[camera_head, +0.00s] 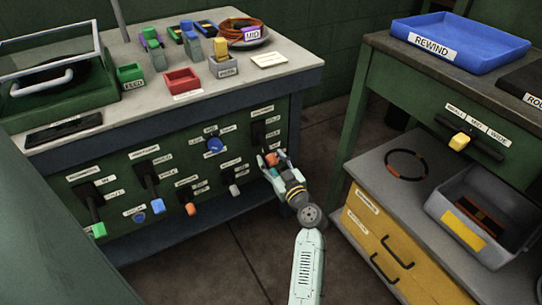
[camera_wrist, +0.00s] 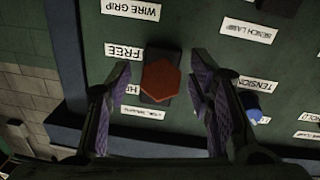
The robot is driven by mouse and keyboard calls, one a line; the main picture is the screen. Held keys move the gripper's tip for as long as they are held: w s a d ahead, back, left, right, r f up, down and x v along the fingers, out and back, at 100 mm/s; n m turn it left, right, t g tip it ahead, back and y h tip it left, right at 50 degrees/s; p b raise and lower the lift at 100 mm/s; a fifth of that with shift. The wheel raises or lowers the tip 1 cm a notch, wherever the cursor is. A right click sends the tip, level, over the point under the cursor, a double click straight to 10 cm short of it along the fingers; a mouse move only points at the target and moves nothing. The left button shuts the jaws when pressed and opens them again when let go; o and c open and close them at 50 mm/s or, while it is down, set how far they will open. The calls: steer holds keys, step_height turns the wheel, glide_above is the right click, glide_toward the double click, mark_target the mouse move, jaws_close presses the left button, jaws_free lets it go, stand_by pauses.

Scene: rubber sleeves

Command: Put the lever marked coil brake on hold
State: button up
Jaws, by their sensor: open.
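The coil brake lever has an orange six-sided knob (camera_wrist: 160,81) on a dark base on the green panel. In the wrist view, a FREE label (camera_wrist: 123,51) and a partly hidden label starting with H (camera_wrist: 131,89) are beside it. A small blurred name plate (camera_wrist: 142,112) is below them. My gripper (camera_wrist: 162,92) is open, with one finger on each side of the knob and visible gaps. In the head view, the orange knob (camera_head: 271,159) shows between the fingers of my gripper (camera_head: 273,163), at the panel's right end. Its exact setting is hard to tell.
Other levers share the panel, with green (camera_head: 99,230), blue (camera_head: 158,206), orange (camera_head: 191,209) and white (camera_head: 234,190) ends. A blue knob (camera_wrist: 253,107) is right of my gripper in the wrist view. The right-hand bench (camera_head: 349,138) stands across a floor gap.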

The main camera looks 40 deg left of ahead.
steer(key=shift+w+a, duration=0.2)
steer(key=shift+a, duration=0.25)
steer(key=shift+c, duration=0.2)
jaws_close()
stand_by(0.4)
